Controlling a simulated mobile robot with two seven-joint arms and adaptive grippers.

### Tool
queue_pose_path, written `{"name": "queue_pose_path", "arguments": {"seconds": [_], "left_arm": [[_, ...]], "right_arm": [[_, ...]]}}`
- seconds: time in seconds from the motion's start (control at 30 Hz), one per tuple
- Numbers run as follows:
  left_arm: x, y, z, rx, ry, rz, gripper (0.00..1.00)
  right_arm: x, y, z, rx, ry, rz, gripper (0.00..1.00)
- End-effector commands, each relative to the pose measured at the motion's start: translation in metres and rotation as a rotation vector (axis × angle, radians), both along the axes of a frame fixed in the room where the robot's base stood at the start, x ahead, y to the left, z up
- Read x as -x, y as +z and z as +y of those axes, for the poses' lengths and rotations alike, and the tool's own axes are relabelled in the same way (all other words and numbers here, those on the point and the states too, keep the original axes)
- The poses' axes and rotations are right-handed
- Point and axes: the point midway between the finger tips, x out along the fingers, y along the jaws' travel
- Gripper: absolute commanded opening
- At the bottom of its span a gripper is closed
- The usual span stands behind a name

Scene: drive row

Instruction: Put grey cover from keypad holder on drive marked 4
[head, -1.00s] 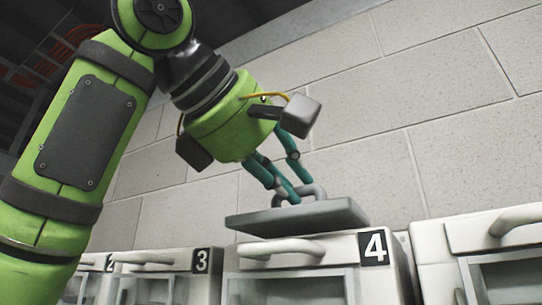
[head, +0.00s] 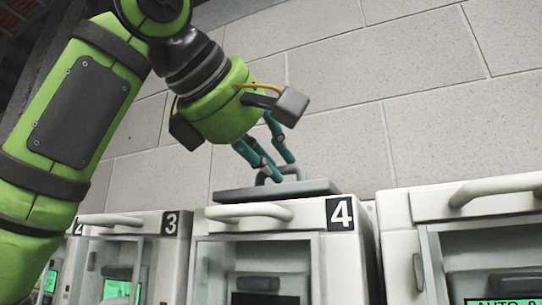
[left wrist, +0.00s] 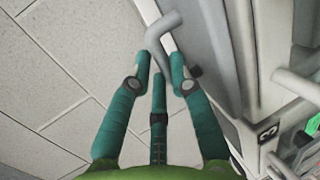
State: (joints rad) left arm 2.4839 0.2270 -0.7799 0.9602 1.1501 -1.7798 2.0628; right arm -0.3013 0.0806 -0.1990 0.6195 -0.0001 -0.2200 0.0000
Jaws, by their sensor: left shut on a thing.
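The grey cover (head: 235,194) is a flat plate with a loop handle (head: 290,170) on top. In the head view it lies level at the top of the white drive marked 4 (head: 340,213), with no clear gap beneath it. My left gripper (head: 279,170), with teal fingers, is above the cover and shut on its handle. In the left wrist view the fingers close around the bent grey handle (left wrist: 157,38). The contact under the cover is hidden from this low angle. The keypad holder is not recognisable in view. My right gripper is not in view.
The drive marked 3 (head: 170,223) stands to the left, and another white drive (head: 410,240) stands to the right. Each has a bar handle along its front top. A block wall (head: 420,90) rises behind the row.

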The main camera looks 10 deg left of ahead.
Motion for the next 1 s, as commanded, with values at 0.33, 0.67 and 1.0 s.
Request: {"name": "queue_pose_path", "arguments": {"seconds": [0.33,0.67,1.0], "left_arm": [[-0.0002,-0.0037,-0.0001,0.001,0.0,0.001,0.0],[0.0,-0.0035,-0.0001,0.0,0.0,0.001,0.48],[-0.0002,-0.0045,-0.0001,-0.001,0.0,0.004,0.91]], "right_arm": [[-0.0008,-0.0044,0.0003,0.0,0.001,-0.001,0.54],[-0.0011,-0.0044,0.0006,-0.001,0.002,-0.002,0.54],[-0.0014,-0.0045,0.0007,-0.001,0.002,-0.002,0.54]]}}
